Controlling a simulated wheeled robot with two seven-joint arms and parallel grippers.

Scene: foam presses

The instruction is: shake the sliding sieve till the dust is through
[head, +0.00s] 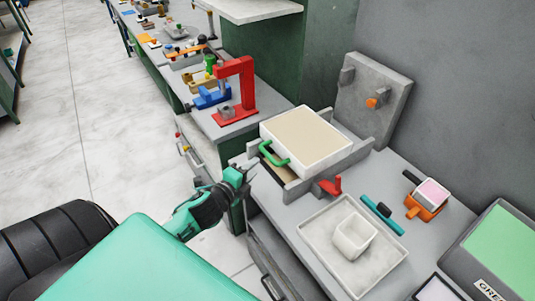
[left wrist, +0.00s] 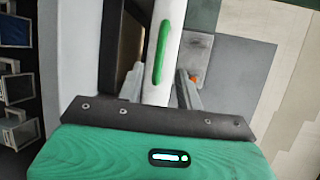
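The sliding sieve (head: 335,147) is a white rectangular frame with a flat tan surface inside, set between grey rails on the bench. Its green handle (head: 271,154) is on the side facing me. My left gripper (head: 246,173) is just left of and below the handle, apart from it, open and empty. In the left wrist view the green handle (left wrist: 161,52) stands on the white front of the sieve, ahead of and between the two grey fingers (left wrist: 160,93). I cannot tell how much dust lies on the sieve. My right gripper is not in view.
A red lever (head: 331,186) stands by the near rail. A white tray (head: 313,234) with a square cup (head: 354,236), a teal bar (head: 382,215) and an orange holder (head: 424,207) lie right. A red clamp frame (head: 247,85) stands on the bench behind. Open floor lies left.

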